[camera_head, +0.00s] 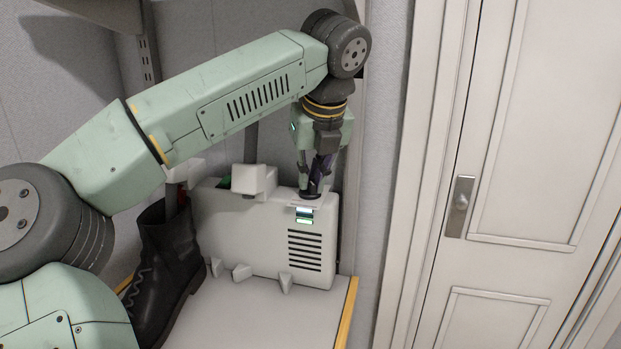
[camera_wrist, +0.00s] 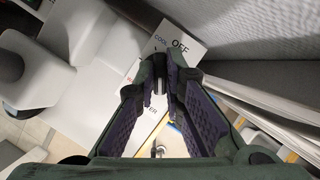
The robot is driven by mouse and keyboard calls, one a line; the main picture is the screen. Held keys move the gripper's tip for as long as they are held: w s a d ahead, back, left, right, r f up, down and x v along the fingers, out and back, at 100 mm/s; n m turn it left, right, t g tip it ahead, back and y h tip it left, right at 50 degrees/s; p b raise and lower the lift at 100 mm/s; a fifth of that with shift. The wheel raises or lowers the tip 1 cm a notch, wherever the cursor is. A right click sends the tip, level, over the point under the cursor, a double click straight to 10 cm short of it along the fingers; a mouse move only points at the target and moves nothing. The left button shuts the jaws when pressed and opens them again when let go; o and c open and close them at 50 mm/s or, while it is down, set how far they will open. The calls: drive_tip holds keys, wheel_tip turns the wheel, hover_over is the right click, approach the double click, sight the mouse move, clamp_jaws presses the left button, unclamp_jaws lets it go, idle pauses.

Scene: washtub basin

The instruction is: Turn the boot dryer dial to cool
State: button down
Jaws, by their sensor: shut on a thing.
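The boot dryer (camera_head: 258,238) is a white box with a vent grille, standing on a white shelf in the head view. Its dark dial (camera_head: 309,195) is on top at the right end, above a small lit display (camera_head: 304,214). My gripper (camera_head: 313,187) points down from above and is shut on the dial. In the wrist view the fingertips (camera_wrist: 170,80) pinch the dark dial (camera_wrist: 173,68) from both sides. The label plate (camera_wrist: 166,48) reads OFF and COOL beyond the dial; red lettering and "ER" are partly hidden by the fingers. Which mark the dial points to I cannot tell.
A black boot (camera_head: 165,262) stands at the dryer's left on the shelf (camera_head: 250,318), which has a yellow edge. A wall is close behind; a white door (camera_head: 520,180) is at the right.

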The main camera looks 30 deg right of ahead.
drive_tip(key=shift+n+y, duration=0.4)
drive_tip(key=shift+n, duration=0.6)
drive_tip(key=c, duration=1.7)
unclamp_jaws()
drive_tip(key=shift+f, duration=0.1)
